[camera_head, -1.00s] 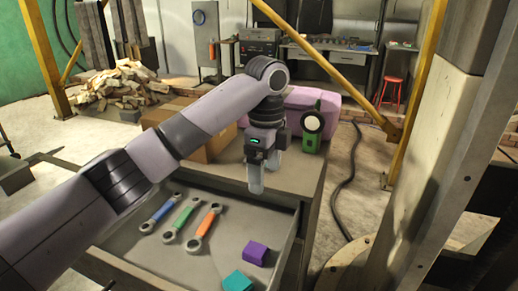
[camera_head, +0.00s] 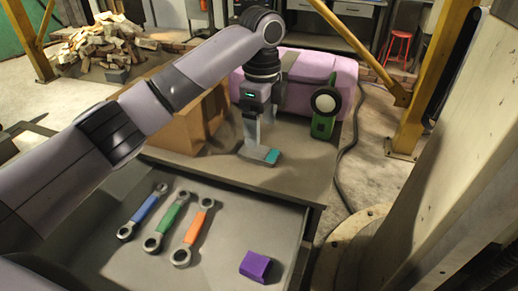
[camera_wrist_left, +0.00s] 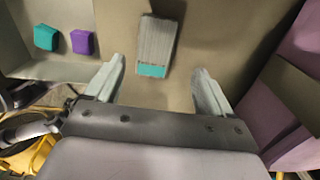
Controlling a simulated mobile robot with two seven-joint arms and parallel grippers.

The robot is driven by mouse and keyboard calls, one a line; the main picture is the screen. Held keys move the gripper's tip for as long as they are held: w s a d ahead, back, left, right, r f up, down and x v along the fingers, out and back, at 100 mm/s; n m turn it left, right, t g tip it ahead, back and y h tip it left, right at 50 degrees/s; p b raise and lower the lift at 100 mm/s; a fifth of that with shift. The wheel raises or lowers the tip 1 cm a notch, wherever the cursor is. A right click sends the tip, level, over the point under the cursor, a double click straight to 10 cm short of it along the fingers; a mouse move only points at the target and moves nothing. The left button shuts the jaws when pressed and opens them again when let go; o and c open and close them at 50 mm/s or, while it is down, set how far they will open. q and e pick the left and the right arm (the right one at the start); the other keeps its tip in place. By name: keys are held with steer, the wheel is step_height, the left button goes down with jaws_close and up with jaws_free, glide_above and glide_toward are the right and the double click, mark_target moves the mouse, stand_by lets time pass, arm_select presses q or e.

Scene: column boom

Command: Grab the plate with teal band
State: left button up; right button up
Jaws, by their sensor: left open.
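The plate with teal band (camera_head: 249,153) is a flat grey piece with a teal end, lying on the cabinet top in the head view. Part of it is hidden by my left gripper (camera_head: 253,135), which hangs down just at it. In the left wrist view the plate (camera_wrist_left: 157,42) has a ribbed grey face, its teal end toward me. My open left gripper (camera_wrist_left: 160,72) has one finger to each side of that end, with clear gaps. Nothing is held. Whether the fingertips are at plate height I cannot tell. My right gripper is in neither view.
An open drawer holds a blue wrench (camera_head: 143,211), a green wrench (camera_head: 168,220), an orange wrench (camera_head: 194,230) and a purple block (camera_head: 256,266); a teal block (camera_wrist_left: 46,37) shows in the wrist view. A cardboard box (camera_head: 185,125), pink case (camera_head: 318,80) and green-black device (camera_head: 325,108) stand close around.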

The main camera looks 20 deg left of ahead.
mark_target(259, 151)
arm_select(q)
steer(key=f, duration=0.5)
steer(key=shift+s+a+f+p, duration=0.1)
steer(key=shift+s+f+p, duration=0.2)
steer(key=shift+s, duration=0.1)
steer(key=shift+r, duration=0.1)
jaws_close()
